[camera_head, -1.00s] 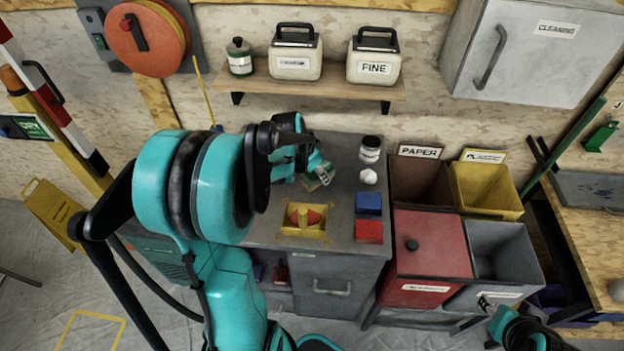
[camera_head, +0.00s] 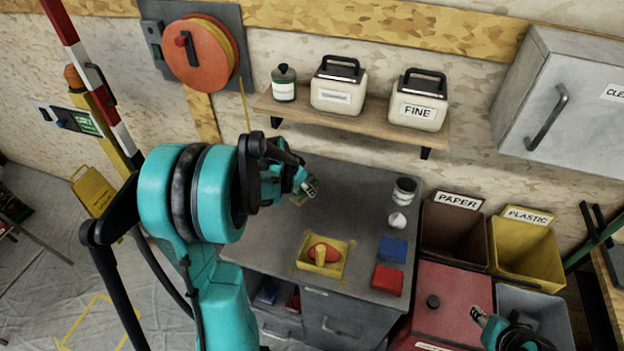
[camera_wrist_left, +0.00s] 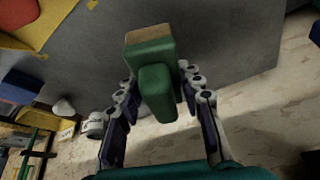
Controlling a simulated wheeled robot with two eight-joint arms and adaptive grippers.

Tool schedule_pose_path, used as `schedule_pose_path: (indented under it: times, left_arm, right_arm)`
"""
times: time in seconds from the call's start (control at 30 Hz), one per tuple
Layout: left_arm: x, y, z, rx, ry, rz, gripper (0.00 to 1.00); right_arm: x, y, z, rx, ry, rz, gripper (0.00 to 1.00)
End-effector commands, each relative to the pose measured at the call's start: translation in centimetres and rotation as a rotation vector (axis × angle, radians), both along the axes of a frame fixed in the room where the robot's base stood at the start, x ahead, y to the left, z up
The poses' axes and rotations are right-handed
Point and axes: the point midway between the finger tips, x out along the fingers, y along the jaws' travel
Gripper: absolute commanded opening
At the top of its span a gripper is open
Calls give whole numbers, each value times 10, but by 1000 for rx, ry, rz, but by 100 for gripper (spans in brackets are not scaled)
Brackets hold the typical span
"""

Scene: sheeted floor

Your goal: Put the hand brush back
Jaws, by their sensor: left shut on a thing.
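My left gripper (camera_head: 304,188) is shut on the hand brush (camera_wrist_left: 157,85), a green thing with a tan face, seen between the fingers in the left wrist view. In the head view the brush (camera_head: 306,191) is small and partly hidden by the gripper, over the back left of the grey cabinet top (camera_head: 355,208). I cannot tell whether it touches the surface. A yellow tray (camera_head: 302,262) with a red and yellow thing in it sits at the front of the top. My right gripper (camera_head: 479,316) is low at right; its jaw state is unclear.
On the top's right side stand a jar (camera_head: 404,190), a white bulb-like thing (camera_head: 397,222), a blue block (camera_head: 392,249) and a red block (camera_head: 387,280). A wooden shelf (camera_head: 375,124) with containers hangs above. Bins (camera_head: 525,250) stand to the right.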

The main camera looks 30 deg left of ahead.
Motion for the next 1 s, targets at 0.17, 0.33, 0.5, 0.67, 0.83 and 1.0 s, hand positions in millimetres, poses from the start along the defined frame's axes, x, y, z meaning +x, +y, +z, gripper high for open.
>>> schedule_pose_path:
  times: [0.17,0.33,0.5,0.67,0.83,1.0]
  left_arm:
    - [50,12,-2,1,1,-2,5]
    - [87,21,-1,1,1,-3,5]
    - [105,25,-14,1,1,-2,5]
    - [105,25,-30,1,1,-1,5]
    - [104,25,-42,1,1,-1,5]
    - [105,25,-69,0,0,-1,5]
  right_arm:
    - [0,0,-7,0,0,0,40]
    - [0,0,-11,0,0,0,40]
    - [0,0,-18,0,0,0,40]
    - [0,0,-22,0,0,0,40]
    - [0,0,-26,0,0,0,40]
    - [0,0,-36,0,0,0,40]
